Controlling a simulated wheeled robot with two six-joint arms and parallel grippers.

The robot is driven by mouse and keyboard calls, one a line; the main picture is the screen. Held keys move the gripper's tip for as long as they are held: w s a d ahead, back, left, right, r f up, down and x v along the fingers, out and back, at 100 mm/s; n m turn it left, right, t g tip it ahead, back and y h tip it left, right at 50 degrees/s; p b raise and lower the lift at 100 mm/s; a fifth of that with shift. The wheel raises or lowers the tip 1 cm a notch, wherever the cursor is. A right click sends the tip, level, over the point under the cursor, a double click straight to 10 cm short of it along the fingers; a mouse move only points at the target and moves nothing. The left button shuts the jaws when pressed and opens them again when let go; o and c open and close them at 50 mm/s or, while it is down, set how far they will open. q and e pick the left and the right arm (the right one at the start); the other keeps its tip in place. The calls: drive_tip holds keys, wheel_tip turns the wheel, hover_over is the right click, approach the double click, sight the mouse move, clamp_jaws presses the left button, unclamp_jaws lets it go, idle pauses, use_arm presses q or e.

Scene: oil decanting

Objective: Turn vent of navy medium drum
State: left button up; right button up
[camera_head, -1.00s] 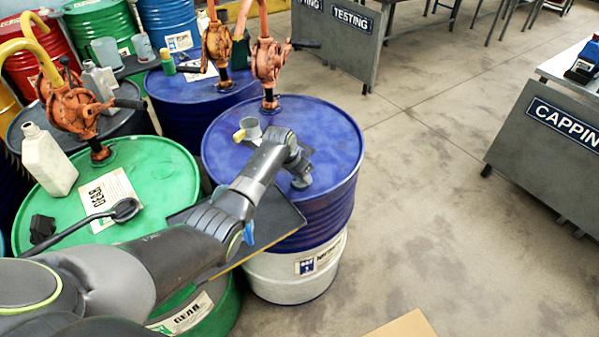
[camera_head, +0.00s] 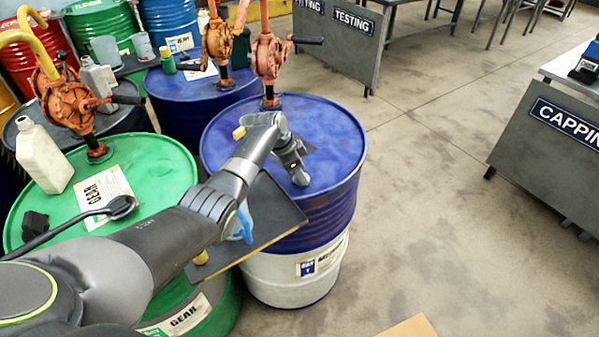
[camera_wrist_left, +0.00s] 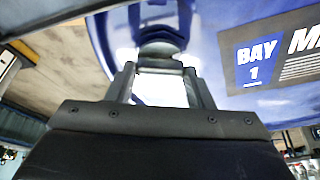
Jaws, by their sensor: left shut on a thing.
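The navy drum (camera_head: 335,185) stands in the middle of the head view, with a blue top and a white lower band. My left gripper (camera_head: 300,180) points down at the right part of its lid. The vent is hidden there by the gripper. In the left wrist view, my left gripper's two fingers (camera_wrist_left: 161,85) are shut on a small grey round part, the vent (camera_wrist_left: 160,48), at the blue drum surface. A label reading "BAY 1" lies beside it. My right gripper is not in view.
An orange hand pump (camera_head: 268,60) rises from the drum's far rim. A dark board (camera_head: 270,215) with a blue cloth-like thing (camera_head: 243,222) sits at its near side. A green drum (camera_head: 150,165) stands left. Open floor (camera_head: 420,220) lies to the right.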

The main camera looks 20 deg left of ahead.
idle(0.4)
use_arm(q)
drive_tip(key=o, duration=1)
drive_tip(key=shift+r, duration=0.1)
drive_tip(key=shift+a+r, duration=0.25)
drive_tip(key=shift+r, duration=0.3)
drive_tip(key=b+v, duration=0.2)
drive_tip(key=v, duration=1.4)
drive_tip(key=shift+r, duration=0.15)
